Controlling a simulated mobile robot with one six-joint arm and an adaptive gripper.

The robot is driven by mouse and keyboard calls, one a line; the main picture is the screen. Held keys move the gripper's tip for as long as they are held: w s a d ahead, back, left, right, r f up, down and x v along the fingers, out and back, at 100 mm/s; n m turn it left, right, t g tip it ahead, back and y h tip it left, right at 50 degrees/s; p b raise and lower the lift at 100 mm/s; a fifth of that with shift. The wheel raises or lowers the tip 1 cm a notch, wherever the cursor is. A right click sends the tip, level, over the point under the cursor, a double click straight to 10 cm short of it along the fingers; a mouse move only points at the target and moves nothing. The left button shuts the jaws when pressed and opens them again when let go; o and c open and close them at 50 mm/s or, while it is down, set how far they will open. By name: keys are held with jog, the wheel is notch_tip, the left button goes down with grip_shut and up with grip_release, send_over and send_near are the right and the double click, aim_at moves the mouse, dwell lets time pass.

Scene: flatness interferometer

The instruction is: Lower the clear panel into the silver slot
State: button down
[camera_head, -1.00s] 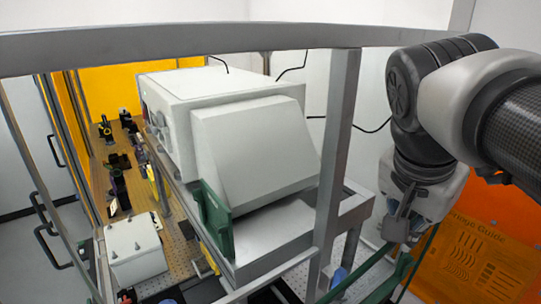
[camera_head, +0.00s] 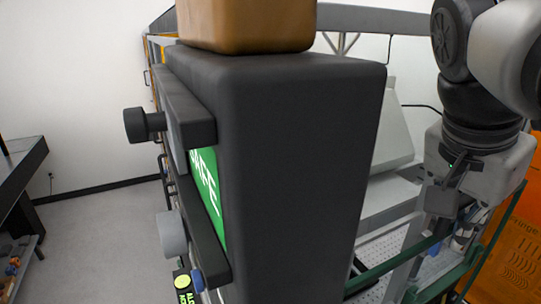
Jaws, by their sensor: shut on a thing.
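My gripper (camera_head: 452,208) is at the right, pointing down, shut on the clear panel by its upper part. The panel shows mainly as dark green edging (camera_head: 398,263) below and around the gripper; its clear face is hard to make out. The panel hangs in front of the silver frame and the orange sheet at the right. Its lower edge runs out of the picture. I cannot make out the silver slot; the large dark housing covers much of the middle.
A dark housing (camera_head: 300,150) with a green sign and knobs stands close in front, a brown block (camera_head: 250,25) on top. The pale instrument (camera_head: 392,135) is partly hidden behind it. An orange sheet (camera_head: 518,250) is at the right. Open floor (camera_head: 95,235) lies left.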

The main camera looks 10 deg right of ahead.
jog(key=w+a+p, duration=0.2)
jog(key=w+a, duration=0.1)
jog(key=w, duration=0.6)
jog(key=shift+w+f, duration=0.25)
jog(key=shift+f, duration=0.15)
dwell(0.4)
jog(key=shift+w+a+f, duration=0.1)
jog(key=shift+w+f, duration=0.05)
dwell(0.7)
jog(key=shift+w+a+f, duration=0.1)
jog(key=shift+w, duration=0.3)
dwell(0.5)
jog(key=shift+w+a+f, duration=0.25)
jog(key=shift+w, duration=0.4)
jog(key=shift+w+f, duration=0.1)
jog(key=shift+f, duration=0.05)
dwell(0.3)
